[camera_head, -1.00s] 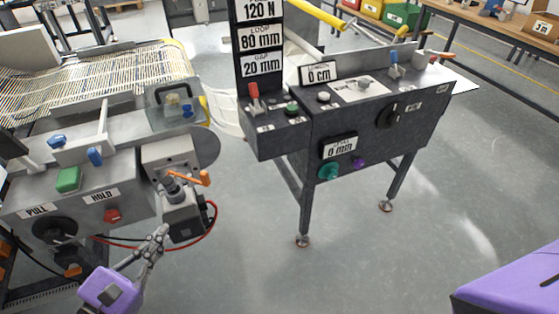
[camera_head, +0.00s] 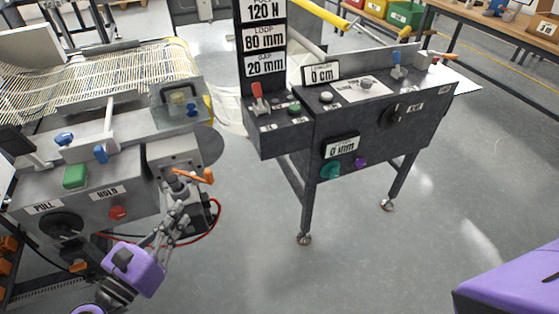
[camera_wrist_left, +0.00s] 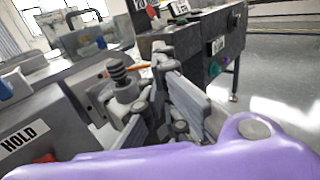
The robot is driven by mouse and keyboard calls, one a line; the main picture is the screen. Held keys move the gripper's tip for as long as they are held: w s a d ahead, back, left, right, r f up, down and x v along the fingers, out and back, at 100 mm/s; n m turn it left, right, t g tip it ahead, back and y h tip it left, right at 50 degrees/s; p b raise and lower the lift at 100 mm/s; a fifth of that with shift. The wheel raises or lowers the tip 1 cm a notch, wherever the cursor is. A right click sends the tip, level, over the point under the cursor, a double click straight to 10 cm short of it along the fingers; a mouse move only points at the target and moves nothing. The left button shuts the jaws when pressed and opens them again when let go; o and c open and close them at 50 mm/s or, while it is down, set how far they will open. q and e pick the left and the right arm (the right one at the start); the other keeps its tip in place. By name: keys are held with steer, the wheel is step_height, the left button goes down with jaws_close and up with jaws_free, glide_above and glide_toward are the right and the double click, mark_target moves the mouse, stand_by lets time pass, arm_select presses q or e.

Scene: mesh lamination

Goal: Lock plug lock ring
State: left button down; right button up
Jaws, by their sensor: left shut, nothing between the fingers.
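A grey plug with a ribbed ring (camera_wrist_left: 120,75) stands upright at the machine's side in the left wrist view. In the head view its top shows at the box beside the machine (camera_head: 178,188), partly hidden by my fingers. An orange lever (camera_head: 198,176) sits just beside it. My left gripper (camera_head: 178,212) is at the plug from the lower left. Its fingers are shut with nothing between them. In the left wrist view my fingers (camera_wrist_left: 160,80) are just right of the ribbed ring; I cannot tell whether they touch it. My right gripper is out of view.
The left machine has a PULL and HOLD panel (camera_head: 75,200) with a green button (camera_head: 75,176) and a red button (camera_head: 118,212). A red cable loops below the plug. A dark control stand (camera_head: 385,125) is to the right. The floor between is clear.

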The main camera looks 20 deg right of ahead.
mark_target(208, 178)
arm_select(q)
steer(key=p+x, duration=0.1)
steer(key=x, duration=0.7)
steer(key=shift+w+d, duration=0.45)
steer(key=shift+d, duration=0.05)
steer(key=shift+f, duration=0.1)
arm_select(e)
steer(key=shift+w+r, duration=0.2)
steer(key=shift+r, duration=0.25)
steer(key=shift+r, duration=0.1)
arm_select(q)
steer(key=shift+d+y, duration=0.15)
steer(key=shift+y, duration=0.15)
steer(key=shift+d+n+t+p, duration=0.15)
steer(key=shift+n+t+p, duration=0.25)
steer(key=shift+p, duration=0.1)
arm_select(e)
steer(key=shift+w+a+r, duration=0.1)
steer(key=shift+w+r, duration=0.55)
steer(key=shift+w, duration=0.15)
